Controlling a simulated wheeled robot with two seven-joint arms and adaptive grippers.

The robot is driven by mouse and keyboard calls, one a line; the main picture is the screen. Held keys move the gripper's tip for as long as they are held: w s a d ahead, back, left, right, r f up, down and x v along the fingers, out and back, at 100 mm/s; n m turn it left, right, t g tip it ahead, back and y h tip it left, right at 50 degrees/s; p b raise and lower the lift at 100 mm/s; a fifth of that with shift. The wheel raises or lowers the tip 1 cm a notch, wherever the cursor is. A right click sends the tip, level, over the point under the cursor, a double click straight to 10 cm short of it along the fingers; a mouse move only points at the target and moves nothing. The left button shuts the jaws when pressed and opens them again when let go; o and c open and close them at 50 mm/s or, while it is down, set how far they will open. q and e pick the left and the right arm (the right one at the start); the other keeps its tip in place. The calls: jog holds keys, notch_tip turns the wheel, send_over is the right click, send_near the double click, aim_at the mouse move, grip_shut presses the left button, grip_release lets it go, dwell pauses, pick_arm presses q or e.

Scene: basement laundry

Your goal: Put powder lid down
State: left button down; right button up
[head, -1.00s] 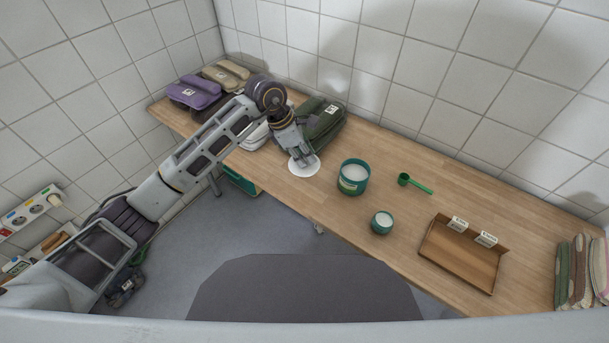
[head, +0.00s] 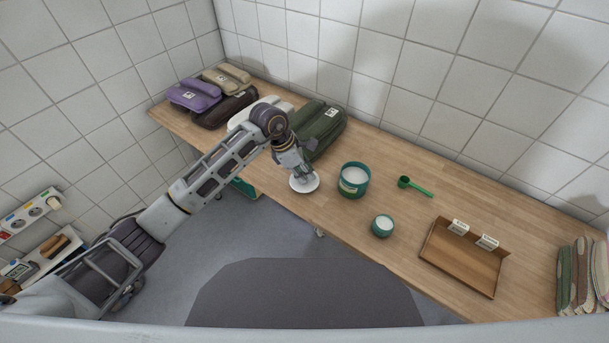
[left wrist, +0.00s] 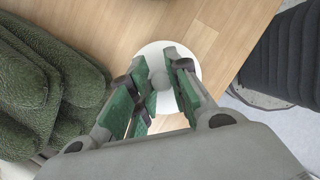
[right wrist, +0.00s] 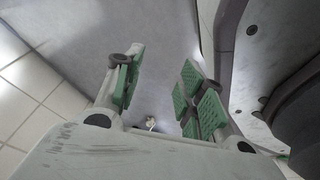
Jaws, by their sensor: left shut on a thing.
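The powder lid is a round white disc (head: 304,186) with a small knob, low over the front edge of the wooden table, left of the open powder tub (head: 354,180). My left gripper (head: 300,177) is above it, shut on the lid's knob. In the left wrist view the white lid (left wrist: 187,58) shows behind the fingers (left wrist: 168,76). I cannot tell whether the lid touches the wood. The tub is green with white powder inside. My right gripper (right wrist: 160,80) is open and empty, away from the table.
A green scoop (head: 414,186), a small green jar (head: 382,225) and a brown tray (head: 462,262) with two small cards stand to the right. A dark green bag (head: 318,128) lies close behind my left gripper. Folded cloths (head: 583,272) are at the far right.

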pick_arm(q)
jog(key=shift+f, duration=0.9)
pick_arm(e)
jog(key=shift+s, duration=0.15)
pick_arm(q)
jog(key=shift+f, duration=0.1)
pick_arm(e)
jog(key=shift+w+a, duration=0.15)
jog(key=shift+w, duration=0.05)
pick_arm(q)
jog(key=c, duration=1.7)
grip_release()
jog(key=o, duration=0.4)
jog(key=shift+c, duration=0.2)
pick_arm(e)
jog(key=shift+w+a+r, duration=0.1)
jog(key=shift+w+r, duration=0.15)
jog(key=shift+w, duration=0.45)
jog(key=shift+s, duration=0.15)
